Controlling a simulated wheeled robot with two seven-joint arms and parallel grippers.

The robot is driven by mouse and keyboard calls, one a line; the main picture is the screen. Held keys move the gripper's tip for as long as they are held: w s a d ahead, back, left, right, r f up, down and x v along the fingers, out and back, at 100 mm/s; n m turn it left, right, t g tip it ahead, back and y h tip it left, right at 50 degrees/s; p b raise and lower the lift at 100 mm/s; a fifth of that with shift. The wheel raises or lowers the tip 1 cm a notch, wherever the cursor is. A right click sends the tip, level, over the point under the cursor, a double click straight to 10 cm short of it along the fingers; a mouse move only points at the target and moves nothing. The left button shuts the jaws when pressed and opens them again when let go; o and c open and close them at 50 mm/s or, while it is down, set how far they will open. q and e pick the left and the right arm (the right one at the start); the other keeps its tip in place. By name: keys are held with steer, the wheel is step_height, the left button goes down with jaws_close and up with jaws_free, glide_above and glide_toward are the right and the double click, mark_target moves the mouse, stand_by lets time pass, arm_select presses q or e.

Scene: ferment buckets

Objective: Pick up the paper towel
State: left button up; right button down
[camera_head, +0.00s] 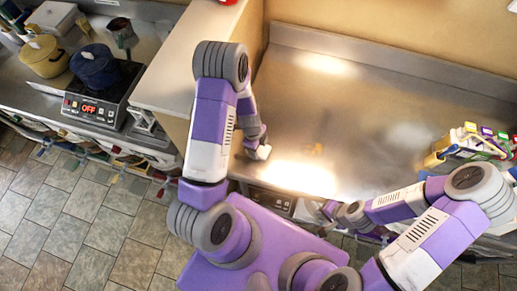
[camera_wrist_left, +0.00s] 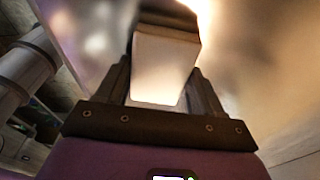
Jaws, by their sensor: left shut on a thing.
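The paper towel, a plain white block-like piece (camera_wrist_left: 165,62), sits between the two dark fingers of my left gripper (camera_wrist_left: 163,92) in the left wrist view. The fingers are shut on its sides, and its far end reaches beyond them. In the head view my left gripper (camera_head: 257,148) is over the left part of the steel counter, with a small pale bit of the paper towel (camera_head: 263,152) at its tip. My right gripper (camera_head: 328,209) is near the counter's front edge, and its fingers are too small and covered to read.
The steel counter (camera_head: 350,115) is mostly bare. A yellow rack with colourful items (camera_head: 470,143) stands at its right. A beige partition (camera_head: 185,65) borders it at left. Beyond are a yellow pot (camera_head: 43,58), a dark blue pot (camera_head: 95,67) and a device reading OFF (camera_head: 90,107).

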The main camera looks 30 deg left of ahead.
arm_select(q)
steer(key=shift+c, duration=0.6)
steer(key=shift+r, duration=0.1)
step_height(320, 180, up, 10)
